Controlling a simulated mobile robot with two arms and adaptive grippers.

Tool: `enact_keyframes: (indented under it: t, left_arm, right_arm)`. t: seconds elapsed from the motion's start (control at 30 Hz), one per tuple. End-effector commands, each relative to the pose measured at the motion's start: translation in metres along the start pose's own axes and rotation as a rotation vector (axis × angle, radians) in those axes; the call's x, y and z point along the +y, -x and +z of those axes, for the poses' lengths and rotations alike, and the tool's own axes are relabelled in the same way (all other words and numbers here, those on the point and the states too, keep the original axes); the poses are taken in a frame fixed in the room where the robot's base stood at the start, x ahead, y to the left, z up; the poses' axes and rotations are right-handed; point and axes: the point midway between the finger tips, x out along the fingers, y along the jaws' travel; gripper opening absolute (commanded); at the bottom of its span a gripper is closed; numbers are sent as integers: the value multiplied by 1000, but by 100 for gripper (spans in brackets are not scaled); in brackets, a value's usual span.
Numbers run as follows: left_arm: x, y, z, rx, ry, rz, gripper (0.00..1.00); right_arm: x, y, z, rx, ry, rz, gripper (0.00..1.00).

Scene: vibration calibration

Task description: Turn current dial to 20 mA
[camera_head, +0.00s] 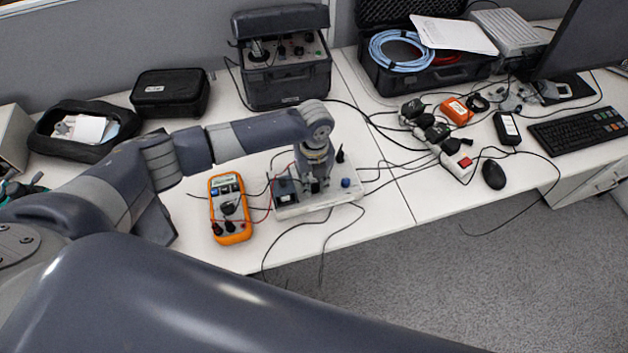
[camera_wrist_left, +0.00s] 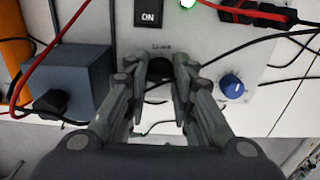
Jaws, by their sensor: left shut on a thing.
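A white control box (camera_head: 320,205) lies on the desk with wires attached; its panel also shows in the left wrist view (camera_wrist_left: 205,60). My left gripper (camera_head: 316,186) reaches down onto it from above. In the left wrist view its fingers (camera_wrist_left: 160,85) are shut on a black dial (camera_wrist_left: 160,68) below a small label too blurred to read. The dial's pointer and setting are hidden. A blue knob (camera_wrist_left: 232,86) sits to the right, and a black ON switch (camera_wrist_left: 148,14) is above. My right gripper is not in view.
An orange multimeter (camera_head: 230,208) lies left of the box. A grey block (camera_wrist_left: 70,75) with a plug stands left of the dial. Red and black wires cross the panel. A black case (camera_head: 285,75) stands behind. The desk's front edge is close.

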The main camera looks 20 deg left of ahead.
Motion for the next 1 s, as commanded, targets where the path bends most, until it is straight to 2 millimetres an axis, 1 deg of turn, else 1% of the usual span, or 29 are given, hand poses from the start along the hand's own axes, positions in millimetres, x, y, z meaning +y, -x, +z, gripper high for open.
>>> enact_keyframes:
  t: [0.53,0.57,0.6,0.63,0.67,1.0]
  left_arm:
    - [-1,0,-1,2,-29,-1,0]
    - [-1,0,-1,2,-29,-1,25]
    - [-1,0,-1,2,-29,-1,34]
    - [-1,0,-1,2,-28,-1,41]
    - [-1,0,-1,2,-28,-1,45]
    - [0,2,0,0,-26,0,45]
  right_arm:
    - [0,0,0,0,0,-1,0]
    - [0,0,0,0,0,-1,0]
    - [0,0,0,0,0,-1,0]
    - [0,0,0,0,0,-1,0]
    - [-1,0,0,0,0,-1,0]
    - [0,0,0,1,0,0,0]
